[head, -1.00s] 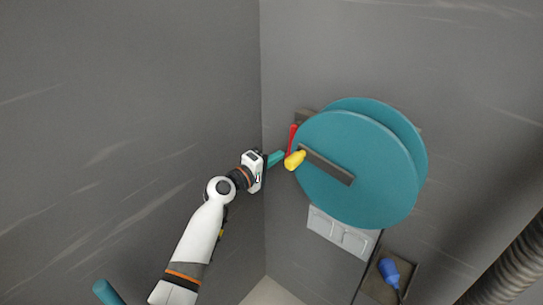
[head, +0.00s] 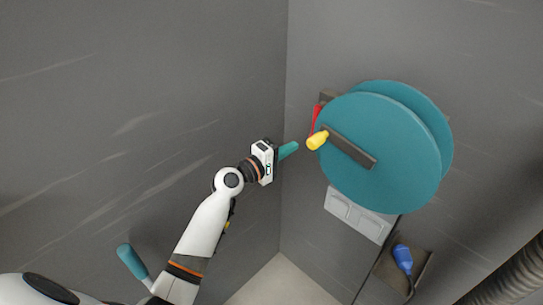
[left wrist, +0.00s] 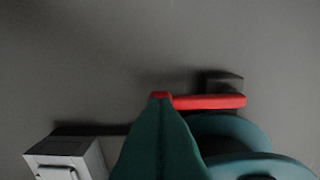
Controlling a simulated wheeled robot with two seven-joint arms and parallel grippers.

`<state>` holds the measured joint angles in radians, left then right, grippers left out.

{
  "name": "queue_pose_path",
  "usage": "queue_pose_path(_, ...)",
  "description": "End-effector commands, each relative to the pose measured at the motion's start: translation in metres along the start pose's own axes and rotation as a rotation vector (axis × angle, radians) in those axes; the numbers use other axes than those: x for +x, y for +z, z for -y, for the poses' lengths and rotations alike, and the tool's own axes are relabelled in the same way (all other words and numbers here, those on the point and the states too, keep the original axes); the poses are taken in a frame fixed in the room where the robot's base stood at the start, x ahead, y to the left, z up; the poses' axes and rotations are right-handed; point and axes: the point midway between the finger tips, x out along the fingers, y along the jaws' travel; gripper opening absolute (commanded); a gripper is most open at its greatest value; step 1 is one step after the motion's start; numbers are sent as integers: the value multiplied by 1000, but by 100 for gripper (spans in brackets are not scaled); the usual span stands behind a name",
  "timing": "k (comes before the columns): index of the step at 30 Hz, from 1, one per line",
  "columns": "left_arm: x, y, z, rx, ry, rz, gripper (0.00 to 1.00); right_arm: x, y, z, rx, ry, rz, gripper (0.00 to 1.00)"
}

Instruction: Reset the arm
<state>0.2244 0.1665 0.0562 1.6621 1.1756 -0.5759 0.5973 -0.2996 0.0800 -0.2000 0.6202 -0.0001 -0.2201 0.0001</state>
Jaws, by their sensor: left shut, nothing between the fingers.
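My left gripper (head: 288,151) has teal fingers and is shut and empty. In the head view it points right, just left of the yellow knob (head: 317,141) of a large teal reel (head: 385,150), with a small gap in the picture. In the left wrist view the shut fingers (left wrist: 160,135) fill the lower middle. A red lever (left wrist: 212,102) shows beyond them to the right, above the reel's edge (left wrist: 232,130). The red lever (head: 316,117) also shows beside the knob in the head view. My right gripper is not in view.
A grey box (head: 357,214) sits on the wall below the reel. A blue plug-like thing (head: 402,257) is lower right, near a ribbed hose (head: 510,270). A teal handle-like thing (head: 131,262) is lower left. The left wall (head: 130,90) is bare.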

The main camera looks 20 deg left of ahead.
Motion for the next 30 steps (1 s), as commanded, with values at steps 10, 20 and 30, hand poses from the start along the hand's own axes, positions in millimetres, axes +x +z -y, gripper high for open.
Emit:
queue_pose_path(10, -61, 4, -1, 0, -1, 8, 0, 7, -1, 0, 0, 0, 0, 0)
queue_pose_path(20, -69, 6, -12, 7, 23, 19, 0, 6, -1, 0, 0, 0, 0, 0)
queue_pose_path(30, -103, -7, -220, 237, 489, 60, 0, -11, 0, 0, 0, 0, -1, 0)
